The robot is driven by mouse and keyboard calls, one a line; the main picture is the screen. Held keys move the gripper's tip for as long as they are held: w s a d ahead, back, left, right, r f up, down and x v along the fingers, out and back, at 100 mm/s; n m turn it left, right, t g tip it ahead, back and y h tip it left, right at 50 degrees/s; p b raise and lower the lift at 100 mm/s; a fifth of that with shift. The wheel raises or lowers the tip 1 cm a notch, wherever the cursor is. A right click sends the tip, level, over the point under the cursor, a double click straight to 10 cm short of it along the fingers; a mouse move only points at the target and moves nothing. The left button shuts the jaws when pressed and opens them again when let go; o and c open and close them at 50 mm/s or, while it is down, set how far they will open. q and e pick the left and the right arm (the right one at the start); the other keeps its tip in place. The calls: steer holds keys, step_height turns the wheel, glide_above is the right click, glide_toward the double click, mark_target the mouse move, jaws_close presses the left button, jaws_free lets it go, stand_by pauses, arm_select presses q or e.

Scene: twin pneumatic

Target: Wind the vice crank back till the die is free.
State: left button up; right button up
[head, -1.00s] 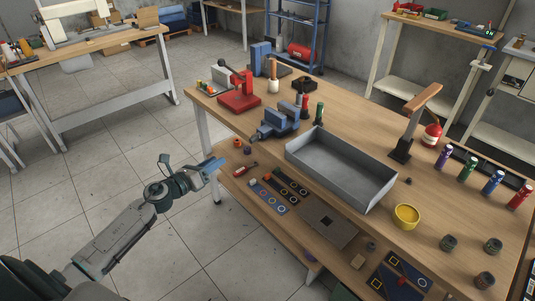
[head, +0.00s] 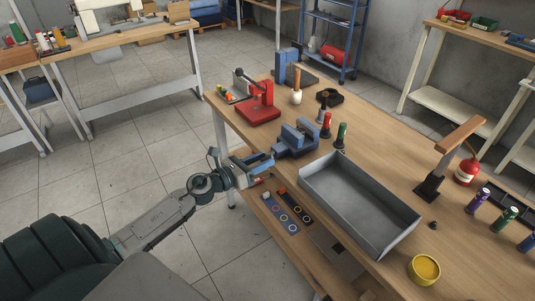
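The blue vice (head: 297,139) stands on the workbench near its left front edge, left of the grey tray. I cannot make out its crank clearly; it would be at the vice's near left end, close to my gripper. No die can be told apart between the jaws at this size. My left gripper (head: 264,162) is at the bench's front edge, just left of and in front of the vice, pointing right. Its fingers look close together, but I cannot tell whether they are open or hold anything. My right gripper is not in view.
A grey metal tray (head: 359,205) lies right of the vice. A red press (head: 261,108) stands behind left. A red bottle (head: 326,124) and a green bottle (head: 341,136) stand close behind the vice. A yellow bowl (head: 425,269) and a wooden-topped stand (head: 431,188) are farther right.

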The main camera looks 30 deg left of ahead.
arm_select(q)
steer(key=shift+s, duration=0.1)
steer(key=shift+c, duration=0.5)
jaws_close()
steer(key=shift+r, duration=0.1)
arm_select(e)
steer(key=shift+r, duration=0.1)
